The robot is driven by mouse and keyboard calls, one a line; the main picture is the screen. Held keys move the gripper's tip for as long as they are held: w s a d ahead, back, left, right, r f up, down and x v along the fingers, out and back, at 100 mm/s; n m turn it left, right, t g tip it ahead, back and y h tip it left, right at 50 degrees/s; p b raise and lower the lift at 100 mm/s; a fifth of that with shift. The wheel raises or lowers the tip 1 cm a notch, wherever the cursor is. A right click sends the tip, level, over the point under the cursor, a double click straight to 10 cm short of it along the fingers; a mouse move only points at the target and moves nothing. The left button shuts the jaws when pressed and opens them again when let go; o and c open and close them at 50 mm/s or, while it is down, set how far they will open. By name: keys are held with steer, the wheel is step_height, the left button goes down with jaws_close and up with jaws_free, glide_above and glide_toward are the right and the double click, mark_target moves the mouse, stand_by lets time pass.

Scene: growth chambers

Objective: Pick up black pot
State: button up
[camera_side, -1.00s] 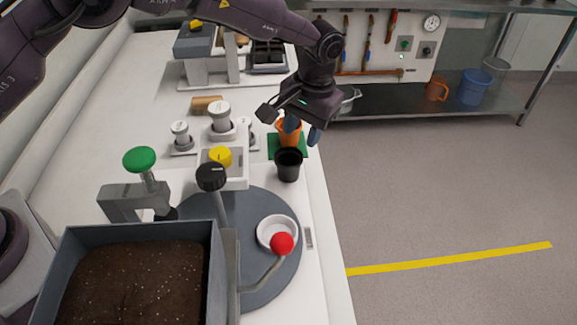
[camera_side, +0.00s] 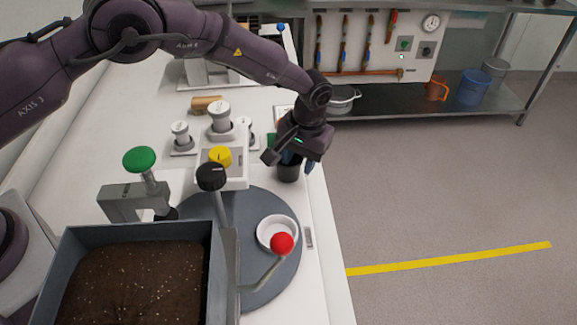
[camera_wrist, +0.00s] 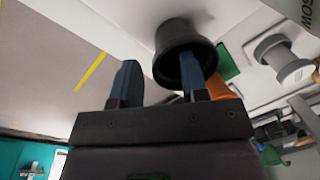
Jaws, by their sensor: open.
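The black pot (camera_side: 289,173) stands upright on the white bench, near its right edge, in the side view. My gripper (camera_side: 292,160) is lowered over it and hides its upper part. In the wrist view the black pot (camera_wrist: 180,48) shows with its rim toward my gripper (camera_wrist: 162,82). The two blue-grey fingers are spread apart. The right finger overlaps the pot's opening, while the left finger is outside the pot. I cannot tell whether either finger touches it. Nothing is held.
An orange pot (camera_wrist: 217,88) on a green mat (camera_wrist: 226,62) is close behind. A round grey plate with a white dish (camera_side: 277,233) and a red-knobbed lever (camera_side: 282,243) are nearer the camera. White knobs (camera_side: 219,115) stand left. The soil bin (camera_side: 135,282) is at front left.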

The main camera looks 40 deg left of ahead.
step_height(320, 180, down, 2)
steer(key=shift+a+f, duration=0.15)
steer(key=shift+f, duration=0.1)
jaws_close()
